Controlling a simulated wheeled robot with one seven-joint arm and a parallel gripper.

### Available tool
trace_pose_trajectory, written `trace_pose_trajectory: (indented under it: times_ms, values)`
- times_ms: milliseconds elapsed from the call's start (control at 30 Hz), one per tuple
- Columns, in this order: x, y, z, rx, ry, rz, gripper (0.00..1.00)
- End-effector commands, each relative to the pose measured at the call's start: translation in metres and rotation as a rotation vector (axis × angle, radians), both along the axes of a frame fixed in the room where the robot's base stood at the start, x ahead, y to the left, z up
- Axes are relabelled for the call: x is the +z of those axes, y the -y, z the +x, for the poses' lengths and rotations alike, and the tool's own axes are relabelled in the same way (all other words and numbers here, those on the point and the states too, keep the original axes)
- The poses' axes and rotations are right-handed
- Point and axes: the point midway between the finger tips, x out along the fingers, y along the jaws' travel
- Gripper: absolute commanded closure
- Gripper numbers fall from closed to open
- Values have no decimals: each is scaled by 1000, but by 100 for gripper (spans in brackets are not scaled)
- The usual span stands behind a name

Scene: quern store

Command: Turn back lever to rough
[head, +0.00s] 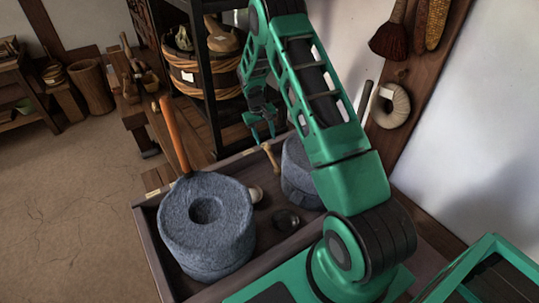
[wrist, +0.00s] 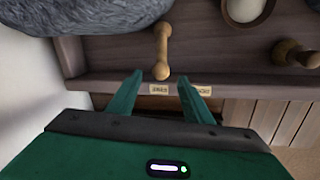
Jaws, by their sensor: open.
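The back lever (head: 272,158) is a pale wooden stick with a rounded knob, beside the farther grey stone. In the wrist view the lever (wrist: 162,48) points toward my gripper (wrist: 160,78), its knob in line with the left of two small labels (wrist: 159,89); the other label (wrist: 203,91) is to the right. The lettering is too small to read surely. My gripper (head: 263,135) is open, its fingertips on either side of the knob in the wrist view, with no clear contact. It hangs near the bench's far edge in the head view.
A large grey quern stone (head: 207,222) with an upright orange handle (head: 174,135) stands at the front left. The farther stone (head: 298,172) is partly hidden by my arm. A second wooden knob (wrist: 297,54) is at right in the wrist view. A shelf with a basket (head: 203,75) stands behind.

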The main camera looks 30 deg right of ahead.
Motion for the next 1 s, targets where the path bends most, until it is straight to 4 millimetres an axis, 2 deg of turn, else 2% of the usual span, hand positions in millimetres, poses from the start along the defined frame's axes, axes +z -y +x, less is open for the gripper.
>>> trace_pose_trajectory:
  times_ms: [267, 500, 700, 1000]
  values:
    - [-26, 3, 1, 3, -3, 0, 54]
    - [-68, 12, -1, 1, -3, 1, 54]
    - [-96, 17, -1, 3, -2, 0, 54]
    - [-112, 20, -1, 3, 0, 0, 54]
